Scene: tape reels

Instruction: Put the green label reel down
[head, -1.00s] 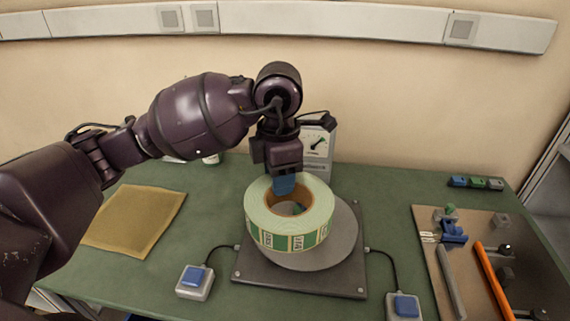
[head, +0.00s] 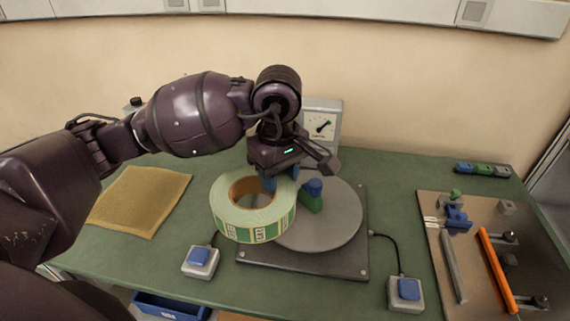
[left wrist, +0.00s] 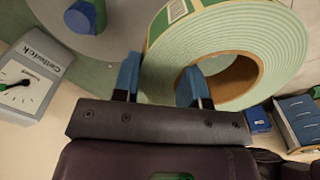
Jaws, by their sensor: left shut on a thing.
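The green label reel (head: 229,224), a pale roll with a green-and-white printed outer side and a brown core, is in my left gripper (head: 277,180). The gripper is shut on the reel's wall, one blue finger inside the core and one outside, as the left wrist view (left wrist: 160,84) shows; the reel (left wrist: 225,35) fills its upper right. In the head view the reel overlaps the left part of the round grey plate (head: 340,222), beside the blue and green centre post (head: 313,194). I cannot tell its exact height. My right gripper is not in view.
A dial box (head: 321,116) stands behind the plate. Blue-button boxes (head: 200,262) (head: 405,293) sit at front left and right. A tan mat (head: 140,203) lies left; a tool board (head: 463,269) with an orange bar (head: 495,270) lies right. Green table between mat and plate is clear.

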